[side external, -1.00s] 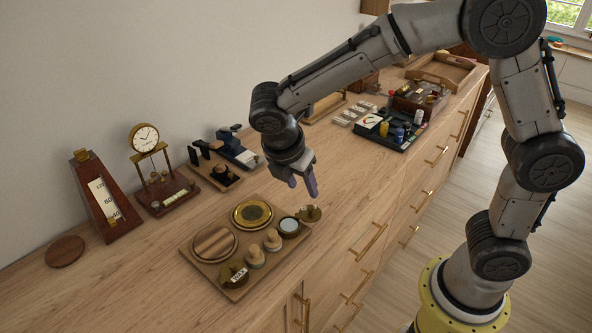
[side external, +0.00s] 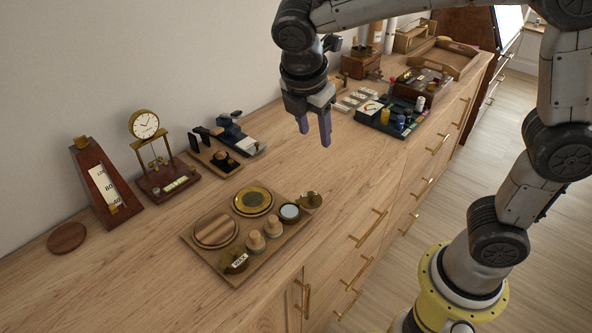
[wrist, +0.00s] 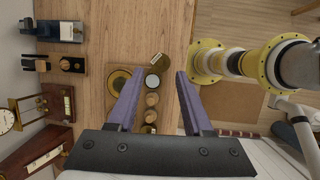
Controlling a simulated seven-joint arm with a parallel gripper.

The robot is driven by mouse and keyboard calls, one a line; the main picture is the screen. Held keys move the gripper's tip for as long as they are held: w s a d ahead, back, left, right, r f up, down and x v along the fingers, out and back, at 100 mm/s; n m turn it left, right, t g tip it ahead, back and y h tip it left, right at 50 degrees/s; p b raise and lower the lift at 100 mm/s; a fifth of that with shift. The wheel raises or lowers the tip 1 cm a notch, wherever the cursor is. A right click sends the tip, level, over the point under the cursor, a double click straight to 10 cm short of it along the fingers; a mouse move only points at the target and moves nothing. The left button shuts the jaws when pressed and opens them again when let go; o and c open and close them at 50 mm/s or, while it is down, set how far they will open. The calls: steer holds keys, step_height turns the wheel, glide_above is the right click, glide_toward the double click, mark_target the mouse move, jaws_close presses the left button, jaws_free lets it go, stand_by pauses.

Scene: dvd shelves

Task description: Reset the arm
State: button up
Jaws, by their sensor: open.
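My gripper (side external: 316,124) hangs above the wooden counter with its two purple-grey fingers pointing down. It is open and nothing is between the fingers. It is apart from everything on the counter, behind and above the tray of round pieces in the side external view. In the wrist view, my gripper (wrist: 152,88) shows its fingers spread wide, with the tray of round pieces seen far below between and beside them.
A wooden tray (side external: 205,258) holds round discs and knobs. A clock on a stand (side external: 144,125), a wedge-shaped gauge (side external: 104,186) and a loose disc (side external: 67,237) stand left. A dark tray (side external: 384,127) with small bottles lies behind. The counter middle (side external: 280,160) is clear.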

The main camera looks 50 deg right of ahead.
steer(key=s+d+r+m+t+y, duration=0.1)
steer(key=s+d+r+m, duration=0.1)
steer(key=s+d+m, duration=0.3)
steer(key=s+d+r+m+t+y, duration=0.1)
steer(key=s+d+r+m, duration=0.15)
steer(key=s, duration=0.35)
steer(key=s+a+f+m+t+y, duration=0.1)
steer(key=s+f+m, duration=0.3)
steer(key=m, duration=0.6)
steer(key=s+a+t, duration=0.1)
steer(key=s, duration=0.1)
steer(key=shift+s+f+y, duration=0.3)
steer(key=shift+f+y, duration=0.05)
steer(key=shift+y, duration=0.05)
